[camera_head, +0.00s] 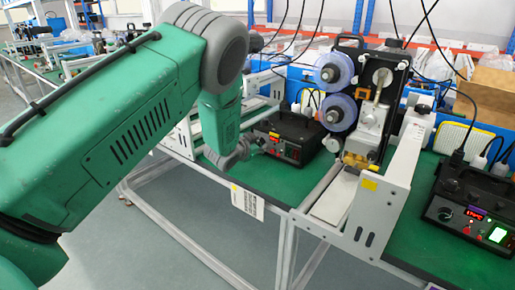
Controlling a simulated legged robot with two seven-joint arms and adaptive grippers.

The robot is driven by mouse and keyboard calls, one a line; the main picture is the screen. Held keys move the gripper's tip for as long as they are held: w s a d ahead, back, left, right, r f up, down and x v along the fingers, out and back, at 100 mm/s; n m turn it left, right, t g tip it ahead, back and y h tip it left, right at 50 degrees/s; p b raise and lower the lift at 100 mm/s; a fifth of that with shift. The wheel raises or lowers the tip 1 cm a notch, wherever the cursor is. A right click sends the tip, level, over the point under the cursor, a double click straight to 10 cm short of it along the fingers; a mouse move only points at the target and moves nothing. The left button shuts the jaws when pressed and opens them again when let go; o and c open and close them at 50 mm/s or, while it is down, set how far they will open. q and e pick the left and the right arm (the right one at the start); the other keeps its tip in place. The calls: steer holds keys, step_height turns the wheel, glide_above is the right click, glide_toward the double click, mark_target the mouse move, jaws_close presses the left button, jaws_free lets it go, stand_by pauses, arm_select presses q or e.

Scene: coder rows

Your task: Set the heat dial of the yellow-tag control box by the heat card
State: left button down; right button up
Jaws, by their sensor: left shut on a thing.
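A black control box (290,138) with a handle stands on the green table left of the coder machine. Small red lights or digits show on its front, too small to read. My left gripper (247,146) is shut at the left end of that front, where the heat dial appears to be; the fingers hide the dial and its pointer. A white card (247,202) with dark print and a small yellow mark hangs on the table's front edge below; its print is too small to read. My right gripper is not in view.
A coder machine (372,100) with blue-purple reels stands right of the box. A second black control box (470,212), with a red display and a lit green switch, stands at the right. Cables hang from above. More benches stand at the far left.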

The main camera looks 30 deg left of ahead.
arm_select(q)
steer(key=m+b, duration=0.1)
steer(key=f+m+y+b, duration=0.1)
steer(key=b, duration=0.1)
steer(key=shift+s+d+f+m+y, duration=0.15)
steer(key=shift+d+m+y, duration=0.15)
steer(key=shift+m, duration=0.1)
steer(key=m+t+y+b, duration=0.1)
steer(key=m+y+b, duration=0.1)
steer(key=m+b, duration=0.2)
steer(key=shift+b, duration=0.55)
steer(key=shift+t, duration=0.3)
steer(key=c, duration=1.6)
jaws_free()
steer(key=shift+o, duration=0.2)
steer(key=shift+r, duration=0.2)
steer(key=shift+w+r, duration=0.2)
steer(key=shift+s, duration=0.15)
